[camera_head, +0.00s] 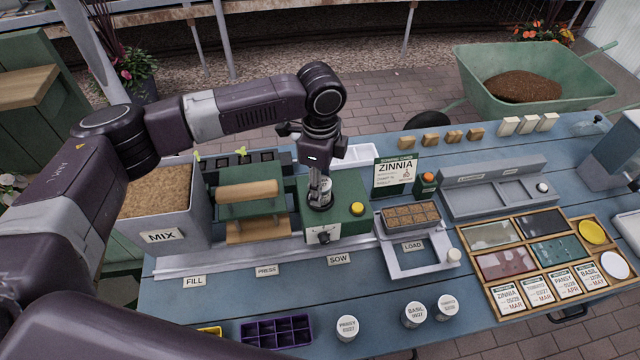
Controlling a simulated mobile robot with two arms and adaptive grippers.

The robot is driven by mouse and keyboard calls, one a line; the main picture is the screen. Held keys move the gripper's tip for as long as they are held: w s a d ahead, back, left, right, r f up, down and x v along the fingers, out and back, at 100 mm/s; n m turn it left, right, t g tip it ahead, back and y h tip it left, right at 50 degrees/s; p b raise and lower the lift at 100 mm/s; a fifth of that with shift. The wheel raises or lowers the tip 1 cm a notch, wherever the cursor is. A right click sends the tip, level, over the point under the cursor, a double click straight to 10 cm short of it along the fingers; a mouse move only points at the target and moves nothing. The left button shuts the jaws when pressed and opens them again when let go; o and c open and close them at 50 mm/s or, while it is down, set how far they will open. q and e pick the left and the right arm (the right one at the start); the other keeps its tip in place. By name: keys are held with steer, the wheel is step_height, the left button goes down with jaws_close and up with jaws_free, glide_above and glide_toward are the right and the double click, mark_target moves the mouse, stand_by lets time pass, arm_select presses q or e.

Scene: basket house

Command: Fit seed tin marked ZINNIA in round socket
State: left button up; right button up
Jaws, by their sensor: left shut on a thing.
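My left gripper (320,190) points straight down over the green SOW box (351,216) and is shut on a small seed tin (326,184). Only a bit of the tin's pale side shows between the fingers, and I cannot read its label. The tin is at the top of the box, where the round socket is hidden by the gripper and tin. I cannot tell how deep it sits. Three other white-lidded tins, PANSY (346,327), BASIL (413,314) and TOMATO (447,307), stand on the front of the blue bench. My right gripper is not in view.
A ZINNIA card (395,176) stands right of the SOW box, behind the LOAD tray (412,216). The press (250,205) and MIX bin (163,205) are close on the left. A purple cell tray (276,332) and a wooden sorter (541,262) lie on the bench.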

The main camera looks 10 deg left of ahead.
arm_select(q)
steer(key=shift+f, duration=0.5)
steer(key=o, duration=1.7)
steer(key=shift+r, duration=0.1)
step_height(320, 180, up, 6)
steer(key=p, duration=0.6)
steer(key=shift+f, duration=0.2)
steer(key=shift+r, duration=1.15)
steer(key=shift+f, duration=0.1)
